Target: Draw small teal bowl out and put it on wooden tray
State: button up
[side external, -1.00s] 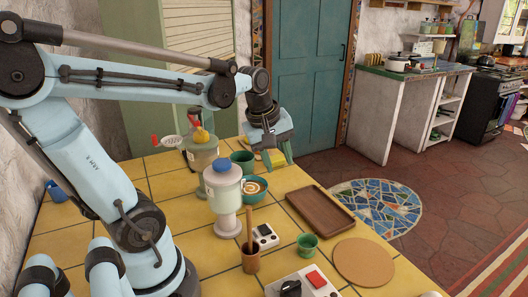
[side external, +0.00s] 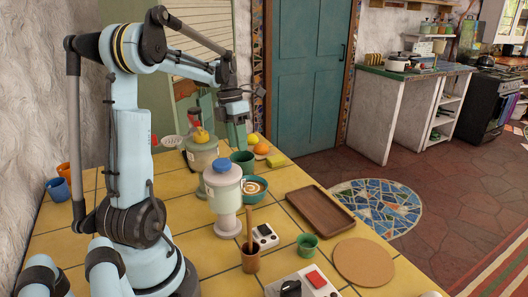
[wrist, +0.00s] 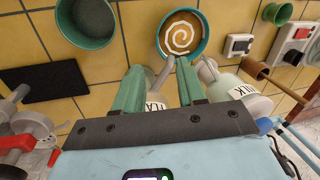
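The small teal bowl (side external: 263,196), with a brown surface and a cream spiral inside, sits upright on the yellow-tiled counter. It also shows at the top of the wrist view (wrist: 204,40). In the side view a pale jar with a blue lid stands close in front of it. The wooden tray (side external: 320,212) lies flat and empty to the bowl's right. My gripper (side external: 238,146) hangs above the back of the counter, up and left of the bowl and apart from it. In the wrist view its two green fingers (wrist: 160,66) are spread with nothing held between them.
A larger green pot (side external: 243,161) stands behind the bowl.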

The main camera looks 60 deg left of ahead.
aim_at(243, 179)
jog(key=shift+f, duration=0.1)
dwell(0.3)
jog(key=x, duration=1.2)
jog(key=shift+c, duration=0.3)
grip_shut()
